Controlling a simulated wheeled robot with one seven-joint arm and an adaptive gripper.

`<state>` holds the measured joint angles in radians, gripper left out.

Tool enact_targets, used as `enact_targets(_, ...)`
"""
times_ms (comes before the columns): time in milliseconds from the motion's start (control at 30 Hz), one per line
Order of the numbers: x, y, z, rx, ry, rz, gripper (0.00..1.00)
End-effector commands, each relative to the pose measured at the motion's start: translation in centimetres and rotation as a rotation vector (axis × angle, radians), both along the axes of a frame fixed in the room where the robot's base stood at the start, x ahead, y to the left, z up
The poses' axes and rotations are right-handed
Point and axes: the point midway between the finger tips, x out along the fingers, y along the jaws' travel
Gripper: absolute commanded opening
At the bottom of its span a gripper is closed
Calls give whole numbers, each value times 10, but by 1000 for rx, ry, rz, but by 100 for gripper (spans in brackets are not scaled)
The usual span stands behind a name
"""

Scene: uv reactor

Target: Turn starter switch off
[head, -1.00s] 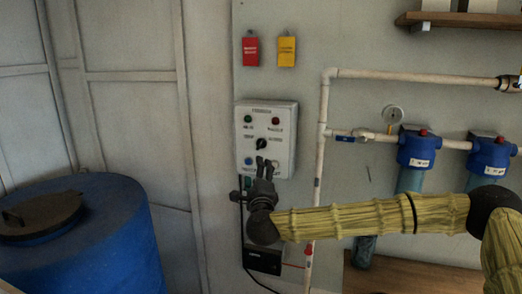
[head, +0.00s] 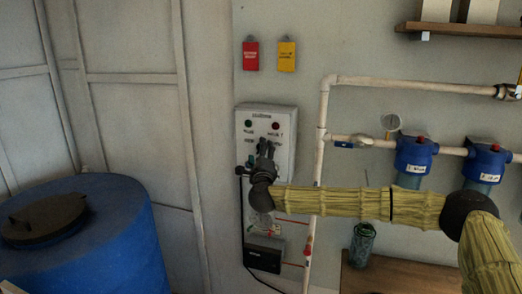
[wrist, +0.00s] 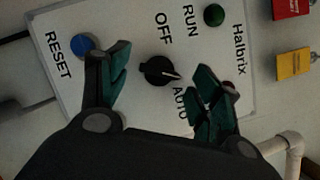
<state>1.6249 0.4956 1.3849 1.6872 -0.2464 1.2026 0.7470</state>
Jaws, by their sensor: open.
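The starter switch (wrist: 158,70) is a black rotary knob on a white control panel (wrist: 128,22). In the wrist view, its white pointer mark faces right and slightly down, towards the AUTO label and away from OFF. My gripper (wrist: 162,72) is open, its green-padded fingers on either side of the knob in this view. I cannot tell how near the fingertips are to the panel face. In the head view, my gripper (head: 265,146) is in front of the panel (head: 285,120) and hides the knob.
A blue reset button (wrist: 83,46) and a green lamp (wrist: 214,15) are on the panel. Red (head: 250,56) and yellow (head: 287,56) tags hang above it. White pipes (head: 323,120) and blue filters (head: 414,152) are right; a blue barrel (head: 110,240) stands left.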

Motion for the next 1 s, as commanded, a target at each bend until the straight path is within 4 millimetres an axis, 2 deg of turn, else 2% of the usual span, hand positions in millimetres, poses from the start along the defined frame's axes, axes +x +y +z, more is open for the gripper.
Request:
enact_targets(333,3,0,0,0,0,1,64)
enact_targets(367,3,0,0,0,0,0,61)
enact_targets(600,3,0,0,0,0,0,19)
enact_targets(1000,3,0,2,-51,14,1,19)
